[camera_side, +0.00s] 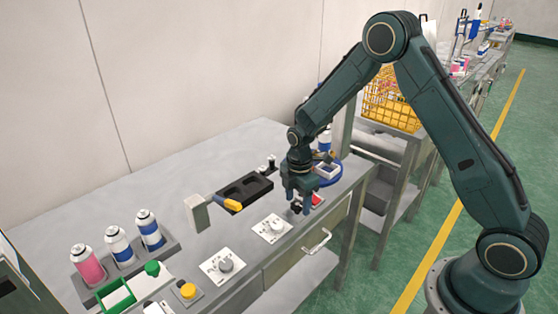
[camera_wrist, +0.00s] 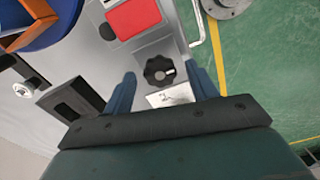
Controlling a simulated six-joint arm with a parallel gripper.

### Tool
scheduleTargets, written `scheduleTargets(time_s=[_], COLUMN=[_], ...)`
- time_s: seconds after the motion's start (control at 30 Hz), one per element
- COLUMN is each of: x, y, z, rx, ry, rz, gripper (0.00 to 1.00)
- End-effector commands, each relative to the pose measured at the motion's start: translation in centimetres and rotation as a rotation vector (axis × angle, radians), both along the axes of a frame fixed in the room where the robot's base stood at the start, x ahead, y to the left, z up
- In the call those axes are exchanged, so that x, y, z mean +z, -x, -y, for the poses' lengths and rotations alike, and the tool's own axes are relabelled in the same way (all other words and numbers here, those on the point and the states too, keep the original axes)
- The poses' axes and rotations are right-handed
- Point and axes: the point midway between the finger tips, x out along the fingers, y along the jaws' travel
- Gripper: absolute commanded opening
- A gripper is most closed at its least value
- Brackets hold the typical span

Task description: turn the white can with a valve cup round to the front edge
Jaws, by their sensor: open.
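My gripper (camera_side: 299,200) is open and points down over the front of the bench. In the wrist view a black dial knob (camera_wrist: 159,71) shows between its two blue fingers, apart from both. I see no can between the fingers. Two white cans with blue bands, one in the middle (camera_side: 118,247) and one at the right (camera_side: 150,230), stand upright in a grey rack beside a pink can (camera_side: 87,265). Another white and blue can (camera_side: 324,138) stands behind my gripper, partly hidden. I cannot tell which can carries a valve cup.
White plates with grey knobs (camera_side: 272,228) (camera_side: 223,266) lie along the front of the bench (camera_side: 190,165). A red pad (camera_wrist: 132,17) is close to my gripper. A green box (camera_side: 116,296) is at the front left.

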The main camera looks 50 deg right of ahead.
Motion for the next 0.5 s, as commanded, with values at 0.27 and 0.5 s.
scheduleTargets(time_s=[0.27, 0.5], x=[-0.01, 0.01], y=[0.01, 0.0], z=[0.0, 0.0], rx=[0.0, 0.0], ry=[0.0, 0.0], rz=[0.0, 0.0], gripper=[0.44, 0.13])
